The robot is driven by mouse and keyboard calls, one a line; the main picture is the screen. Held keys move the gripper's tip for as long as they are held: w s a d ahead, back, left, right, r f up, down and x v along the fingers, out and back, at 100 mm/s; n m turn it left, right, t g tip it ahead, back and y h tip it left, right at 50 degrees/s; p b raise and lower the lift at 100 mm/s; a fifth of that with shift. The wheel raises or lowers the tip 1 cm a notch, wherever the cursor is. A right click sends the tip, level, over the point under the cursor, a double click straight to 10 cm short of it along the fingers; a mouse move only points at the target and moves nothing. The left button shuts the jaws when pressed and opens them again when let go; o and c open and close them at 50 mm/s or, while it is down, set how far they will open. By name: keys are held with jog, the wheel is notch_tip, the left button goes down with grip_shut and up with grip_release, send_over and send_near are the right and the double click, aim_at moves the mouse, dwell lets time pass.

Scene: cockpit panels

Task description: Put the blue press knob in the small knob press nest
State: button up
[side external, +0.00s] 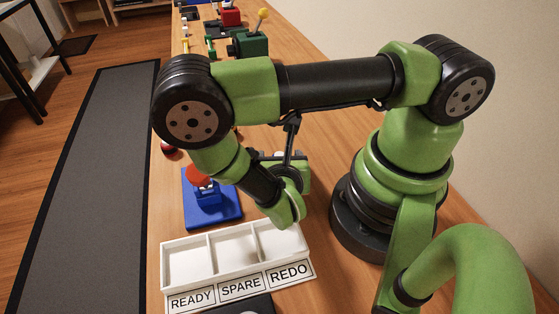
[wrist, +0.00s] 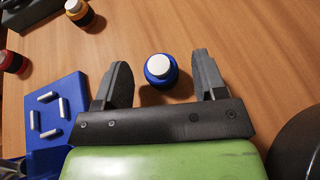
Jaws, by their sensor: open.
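The blue press knob (wrist: 159,70), a short round blue piece with a white top, stands upright on the wooden table in the wrist view. My gripper (wrist: 160,76) is open, with one finger on each side of the knob and clear gaps between. A blue plate with several short white pegs around a bare middle (wrist: 56,112) lies to the left and looks like the small knob press nest. It appears to belong to the blue base (side external: 211,207) under a red-topped part in the side view.
A white tray (side external: 205,238) with three empty compartments, labelled READY, SPARE and REDO, stands in front. In the wrist view, a yellow knob with a white top (wrist: 77,10) and a red-and-black piece (wrist: 14,62) stand at upper left. Bare wood lies beyond the blue knob.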

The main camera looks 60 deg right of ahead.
jog(key=shift+w+d, duration=0.1)
jog(key=shift+d, duration=0.05)
jog(key=c, duration=1.1)
